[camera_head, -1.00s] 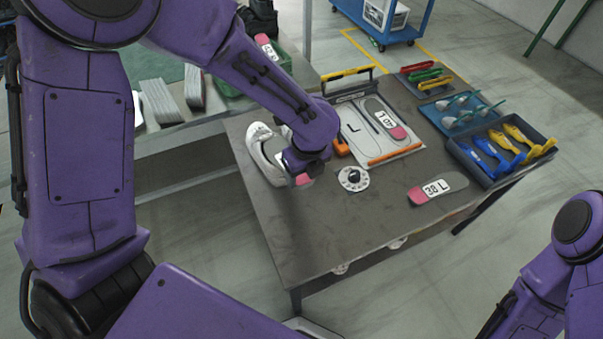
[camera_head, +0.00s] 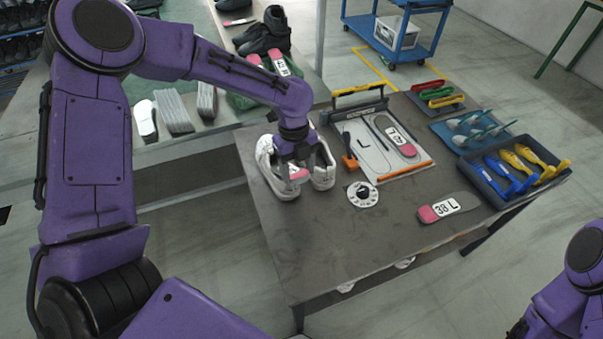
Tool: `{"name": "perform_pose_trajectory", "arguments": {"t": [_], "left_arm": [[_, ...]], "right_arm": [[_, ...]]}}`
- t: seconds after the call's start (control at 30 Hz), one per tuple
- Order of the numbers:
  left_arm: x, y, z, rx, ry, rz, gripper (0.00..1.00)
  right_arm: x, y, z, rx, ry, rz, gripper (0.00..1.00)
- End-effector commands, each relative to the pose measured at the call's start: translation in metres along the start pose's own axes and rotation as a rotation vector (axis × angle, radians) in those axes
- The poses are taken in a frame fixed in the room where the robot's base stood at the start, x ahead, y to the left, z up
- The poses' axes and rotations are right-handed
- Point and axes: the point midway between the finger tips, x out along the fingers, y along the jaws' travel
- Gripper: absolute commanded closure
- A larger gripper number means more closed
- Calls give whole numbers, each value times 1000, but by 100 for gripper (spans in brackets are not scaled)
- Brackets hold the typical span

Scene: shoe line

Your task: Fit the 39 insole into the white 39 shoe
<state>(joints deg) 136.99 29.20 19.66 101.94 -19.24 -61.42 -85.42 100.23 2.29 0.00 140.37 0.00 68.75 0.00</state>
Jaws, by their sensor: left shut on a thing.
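Two white shoes stand side by side at the left end of the grey table: a left one (camera_head: 266,163) and a right one (camera_head: 325,174). I cannot read a size on either. My left gripper (camera_head: 297,170) is over the shoes, pointing down, and is shut on an insole (camera_head: 300,175). Only a small pink and grey part of this insole shows, and its number is not readable.
A fitting board (camera_head: 365,150) with an insole (camera_head: 398,138) lies right of the shoes. A white dial (camera_head: 362,194) and a "38 L" insole (camera_head: 447,207) lie in front. Trays of tools line the right edge, including a dark tray (camera_head: 478,172). The table's front is clear.

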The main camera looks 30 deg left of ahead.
Motion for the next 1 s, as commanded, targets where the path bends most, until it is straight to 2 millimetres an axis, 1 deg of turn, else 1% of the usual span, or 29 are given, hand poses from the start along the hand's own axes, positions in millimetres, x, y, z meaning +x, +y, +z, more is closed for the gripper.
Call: {"name": "perform_pose_trajectory", "arguments": {"t": [0.53,1.0], "left_arm": [[19,-2,42,-2,-54,-1,68],[27,-4,81,-4,-98,-3,68]], "right_arm": [[9,-1,3,0,1,0,57],[13,-1,5,0,0,0,57]]}}
